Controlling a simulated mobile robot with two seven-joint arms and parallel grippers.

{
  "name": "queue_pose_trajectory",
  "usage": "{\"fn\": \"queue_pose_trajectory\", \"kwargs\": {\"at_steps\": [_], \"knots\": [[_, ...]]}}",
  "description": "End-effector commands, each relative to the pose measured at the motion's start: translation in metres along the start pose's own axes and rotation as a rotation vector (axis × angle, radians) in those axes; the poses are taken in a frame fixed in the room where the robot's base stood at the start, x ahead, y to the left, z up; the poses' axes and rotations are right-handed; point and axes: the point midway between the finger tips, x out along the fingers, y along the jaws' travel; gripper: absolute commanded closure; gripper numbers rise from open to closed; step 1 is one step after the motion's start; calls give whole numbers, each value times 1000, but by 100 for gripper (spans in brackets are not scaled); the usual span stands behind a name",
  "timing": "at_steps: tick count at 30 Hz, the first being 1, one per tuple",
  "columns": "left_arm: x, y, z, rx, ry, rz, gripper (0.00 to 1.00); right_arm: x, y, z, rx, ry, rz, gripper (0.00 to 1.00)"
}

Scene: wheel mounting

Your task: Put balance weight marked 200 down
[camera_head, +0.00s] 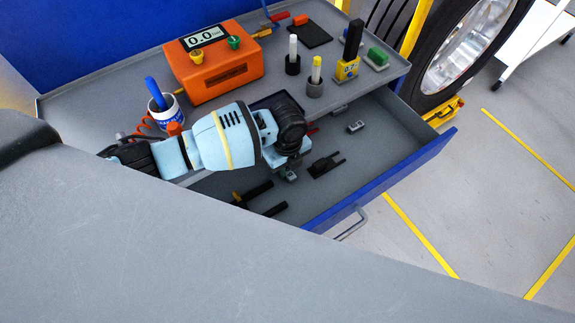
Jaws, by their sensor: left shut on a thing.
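My left arm comes in from the left, light blue with black joints, and reaches over the open drawer. My left gripper (287,168) points down into the drawer and is mostly hidden by its own wrist. It is shut on a small grey metal piece, apparently the balance weight (289,175). No marking on it can be read, and I cannot tell whether it touches the drawer floor. Another small silver weight (355,127) lies apart on the drawer floor, to the right. My right gripper is not in view.
The blue-fronted drawer (390,178) also holds a black forked piece (326,165) and black-handled tools (254,191).

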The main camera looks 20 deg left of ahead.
Motion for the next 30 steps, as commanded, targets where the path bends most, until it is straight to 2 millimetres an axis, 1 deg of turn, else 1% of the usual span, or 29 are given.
{"fn": "queue_pose_trajectory", "kwargs": {"at_steps": [6, 7, 12, 20, 23, 26, 30], "knots": [[3, 0, 0, 0, 0, -1, 100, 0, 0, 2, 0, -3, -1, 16], [4, 0, 0, 0, 0, 0, 79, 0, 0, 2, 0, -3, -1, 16], [3, 0, 0, 0, 0, 0, 59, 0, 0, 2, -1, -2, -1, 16], [3, 0, 0, 0, 0, 0, 59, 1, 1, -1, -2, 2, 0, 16], [-3, 0, 0, -1, -1, -1, 59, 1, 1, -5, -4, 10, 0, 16], [-14, -1, 1, -1, -1, -3, 59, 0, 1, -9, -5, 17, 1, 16], [-41, -1, 1, 0, -3, -6, 59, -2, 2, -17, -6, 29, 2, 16]]}}
